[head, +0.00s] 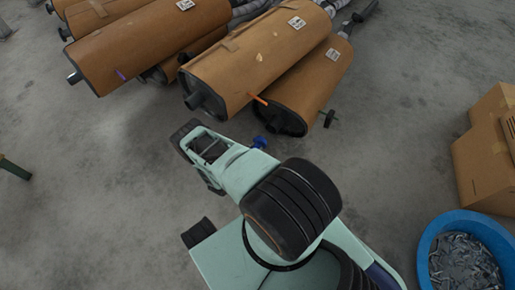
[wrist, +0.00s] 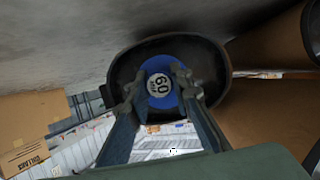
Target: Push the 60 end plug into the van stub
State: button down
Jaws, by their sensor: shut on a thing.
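The blue end plug (wrist: 160,86) has a pale disc reading 60 and sits between the two fingers of my gripper (wrist: 158,90) in the wrist view. My gripper is shut on it. Behind it is the dark oval end (wrist: 215,72) of a muffler; the plug covers any stub there, and I cannot tell whether it is touching or inside one. In the head view a small blue piece (head: 259,142) shows beside my arm, just short of the dark end of the right-hand brown muffler (head: 305,90). My arm hides most of my gripper there.
A larger brown muffler (head: 255,55) lies close on the left, with an orange marker (head: 258,99) on its side. More mufflers lie at upper left. Cardboard boxes (head: 482,160) and a blue tub (head: 425,245) of metal bits stand at right. The floor at left is mostly clear.

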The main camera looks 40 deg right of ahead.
aim_at(259, 143)
jog(key=shift+s+d, duration=0.1)
jog(key=shift+s, duration=0.15)
jog(key=shift+r, duration=0.1)
jog(key=shift+w+d, duration=0.35)
jog(key=shift+d, duration=0.5)
jog(key=shift+w+d, duration=0.4)
jog(key=shift+d, duration=0.5)
jog(key=shift+w+d, duration=0.35)
jog(key=shift+d, duration=0.5)
jog(key=shift+w+d, duration=0.3)
jog(key=shift+d, duration=0.4)
jog(key=shift+w+d, duration=0.25)
jog(key=shift+d, duration=0.4)
jog(key=c, duration=1.7)
grip_release()
jog(key=shift+o, duration=0.2)
jog(key=v, duration=1.2)
